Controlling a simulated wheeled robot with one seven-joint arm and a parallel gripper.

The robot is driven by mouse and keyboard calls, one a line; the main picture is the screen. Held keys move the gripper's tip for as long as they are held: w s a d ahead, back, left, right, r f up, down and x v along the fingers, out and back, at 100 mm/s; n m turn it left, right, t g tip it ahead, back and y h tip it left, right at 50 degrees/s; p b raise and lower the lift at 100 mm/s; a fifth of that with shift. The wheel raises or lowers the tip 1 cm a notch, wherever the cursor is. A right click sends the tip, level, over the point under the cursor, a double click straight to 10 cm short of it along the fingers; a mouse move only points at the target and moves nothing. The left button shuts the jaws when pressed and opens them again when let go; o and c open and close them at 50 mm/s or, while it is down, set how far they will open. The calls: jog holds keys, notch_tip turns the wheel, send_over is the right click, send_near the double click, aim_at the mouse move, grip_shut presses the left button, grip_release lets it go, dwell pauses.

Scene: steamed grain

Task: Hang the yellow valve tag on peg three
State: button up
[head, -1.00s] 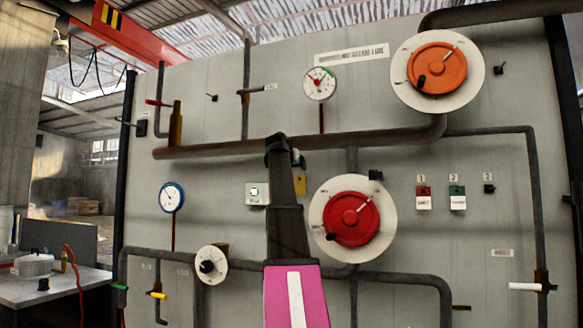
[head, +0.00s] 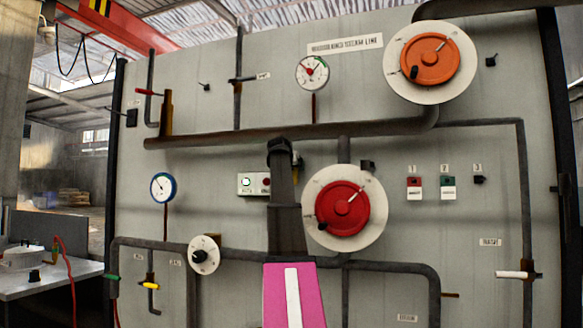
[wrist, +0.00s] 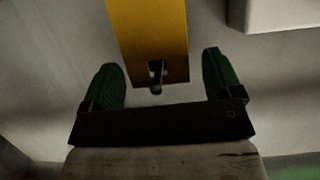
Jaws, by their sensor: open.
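The yellow valve tag (wrist: 146,35) hangs down from the top of the wrist view. A hole and a small dark hook or peg (wrist: 156,75) show at its lower end. My gripper (wrist: 161,68) is open, with one green finger on each side of the tag's lower end and a gap on both sides.
A red tag (head: 414,188) and a green tag (head: 448,188) hang left of peg three. The large red handwheel (head: 343,208) stands out between my arm and the pegs.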

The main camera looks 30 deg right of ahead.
jog(key=c, duration=1)
jog(key=shift+r, duration=0.2)
jog(key=shift+s+a, duration=1.2)
jog(key=shift+a, duration=0.2)
dwell(0.8)
jog(key=shift+s+a, duration=1.9)
jog(key=shift+a, duration=0.3)
